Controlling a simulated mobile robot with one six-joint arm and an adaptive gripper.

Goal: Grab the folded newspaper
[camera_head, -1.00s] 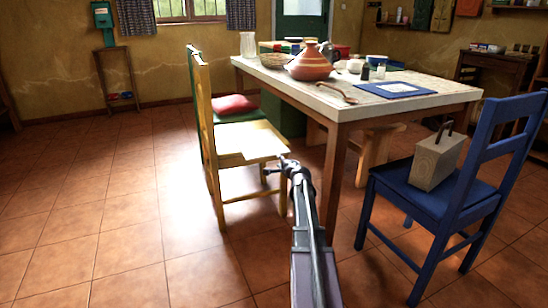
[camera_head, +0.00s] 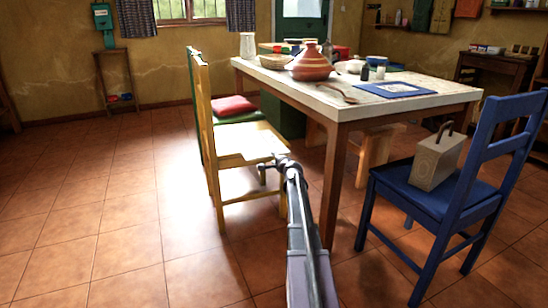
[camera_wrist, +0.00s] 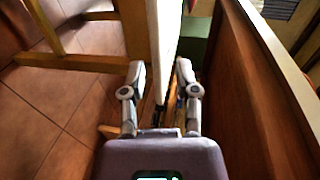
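My gripper (camera_head: 268,172) is at the front right of the yellow wooden chair (camera_head: 228,186), by its seat. In the wrist view my gripper (camera_wrist: 160,85) has two pale fingers spread apart. A pale flat slab (camera_wrist: 162,40) runs edge-on between them; gaps show on the way to the tips. I cannot tell whether this slab is the folded newspaper or the edge of the chair seat. A pale patch (camera_head: 250,143) covers the front of the seat; glare hides any print. No thing is clearly readable as a folded newspaper.
The white-topped table (camera_head: 345,106) stands right of the gripper; its brown side (camera_wrist: 262,90) fills the wrist view's right. A blue chair (camera_head: 438,200) holds a box (camera_head: 437,163). Floor at left is clear.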

